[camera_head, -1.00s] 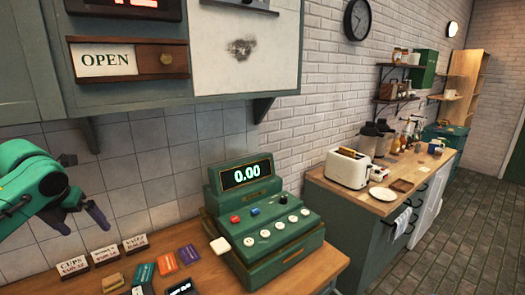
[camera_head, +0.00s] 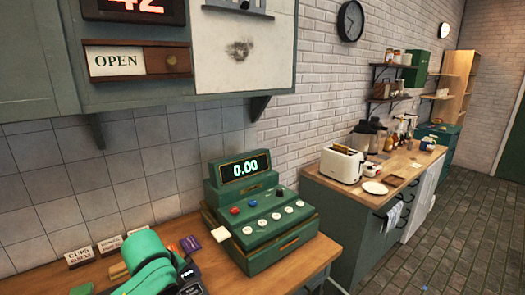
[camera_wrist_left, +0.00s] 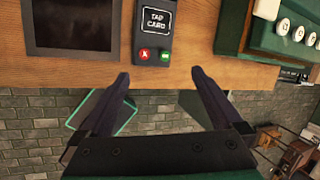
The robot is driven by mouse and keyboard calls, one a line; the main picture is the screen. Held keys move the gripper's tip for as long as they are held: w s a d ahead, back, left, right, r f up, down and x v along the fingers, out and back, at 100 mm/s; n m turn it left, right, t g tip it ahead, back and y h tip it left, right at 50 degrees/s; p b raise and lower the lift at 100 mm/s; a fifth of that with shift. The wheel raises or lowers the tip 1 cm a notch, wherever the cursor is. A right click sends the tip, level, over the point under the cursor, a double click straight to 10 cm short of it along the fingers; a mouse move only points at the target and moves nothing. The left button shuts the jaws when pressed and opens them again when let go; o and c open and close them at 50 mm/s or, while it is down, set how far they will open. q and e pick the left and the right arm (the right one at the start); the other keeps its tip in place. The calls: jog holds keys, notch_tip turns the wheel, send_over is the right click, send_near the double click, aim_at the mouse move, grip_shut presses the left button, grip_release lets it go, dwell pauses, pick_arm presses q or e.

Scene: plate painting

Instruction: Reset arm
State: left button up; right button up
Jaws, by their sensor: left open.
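My left gripper (camera_wrist_left: 160,84) shows in the left wrist view with its two dark fingers spread apart and nothing between them. The fingertips lie over the front edge of the wooden counter (camera_wrist_left: 190,75), below the card reader (camera_wrist_left: 153,30) in the picture. In the head view my green left arm (camera_head: 150,265) covers the lower left of the counter, and its fingers are hidden there. My right gripper is not in view.
A green cash register (camera_head: 262,225) reading 0.00 stands right of my arm. Small price signs (camera_head: 110,243) stand behind it. In the left wrist view a dark screen (camera_wrist_left: 72,25) lies left of the card reader. Brick floor shows past the counter edge.

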pick_arm(q)
jog(key=s+d+f+n+h, duration=0.2)
jog(key=s+d+f+n, duration=0.3)
jog(key=s+f+n, duration=0.45)
jog(key=s+a+f+n+g+y, duration=0.1)
jog(key=s+a+f+n+y, duration=0.1)
jog(key=s+a+n, duration=0.95)
jog(key=d+f+n+g+b, duration=0.3)
jog(key=f+b, duration=0.9)
jog(key=f, duration=2.3)
jog(key=s+a+f+b, duration=0.1)
jog(key=s+f+b, duration=0.3)
jog(key=s+f, duration=0.5)
jog(key=s+a+f+b, duration=0.1)
jog(key=s+f+b, duration=0.4)
jog(key=f, duration=0.9)
jog(key=s, duration=0.3)
jog(key=shift+s+a+f+m+y, duration=0.15)
jog(key=shift+s+f+m+y, duration=0.15)
jog(key=shift+s+f+m, duration=0.1)
